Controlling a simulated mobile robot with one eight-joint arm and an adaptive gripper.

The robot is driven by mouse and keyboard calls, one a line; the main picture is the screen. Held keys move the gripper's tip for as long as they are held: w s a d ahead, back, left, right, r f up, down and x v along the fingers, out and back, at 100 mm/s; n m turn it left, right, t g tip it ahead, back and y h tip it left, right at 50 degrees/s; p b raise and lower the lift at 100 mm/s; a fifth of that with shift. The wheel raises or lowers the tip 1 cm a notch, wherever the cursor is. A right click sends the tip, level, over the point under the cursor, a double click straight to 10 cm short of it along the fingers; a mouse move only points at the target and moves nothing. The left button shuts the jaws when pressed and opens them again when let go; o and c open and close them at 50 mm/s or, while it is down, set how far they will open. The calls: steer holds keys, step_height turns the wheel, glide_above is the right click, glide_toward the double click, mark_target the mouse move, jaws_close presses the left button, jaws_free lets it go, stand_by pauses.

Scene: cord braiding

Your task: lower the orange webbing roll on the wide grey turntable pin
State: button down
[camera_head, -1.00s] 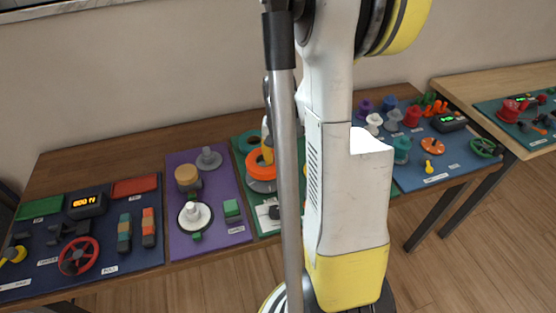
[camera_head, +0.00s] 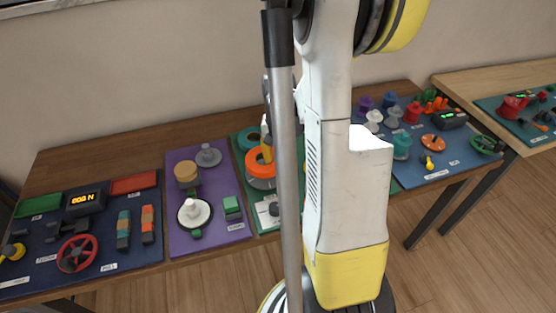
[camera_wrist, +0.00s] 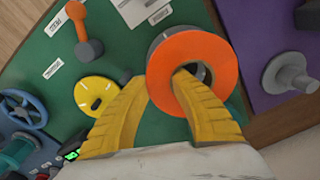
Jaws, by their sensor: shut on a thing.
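The orange webbing roll (camera_wrist: 215,52) is a thick ring in my gripper (camera_wrist: 182,82). One yellow finger reaches into its hole and the other lies along its outer side. The roll also shows in the head view (camera_head: 262,161), partly behind my arm. The grey turntable (camera_head: 263,184) lies below it; its grey edge (camera_wrist: 158,43) shows beside the roll in the wrist view. Something grey shows inside the hole, probably the pin, mostly covered by the finger. I cannot tell whether the roll touches the turntable.
A teal roll (camera_head: 250,138) stands behind the orange one on the green board. A yellow disc (camera_wrist: 97,94) and an orange-handled grey piece (camera_wrist: 84,35) lie on this board. A purple board (camera_head: 222,222) with a white spindle (camera_head: 194,212) is beside it.

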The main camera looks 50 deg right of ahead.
steer(key=shift+f, duration=0.15)
steer(key=shift+f+b, duration=1)
steer(key=shift+f, duration=0.2)
steer(key=shift+f, duration=0.1)
steer(key=c, duration=1.1)
jaws_free()
steer(key=shift+c, duration=0.2)
steer(key=shift+r+p, duration=2.85)
steer(key=shift+r, duration=1.25)
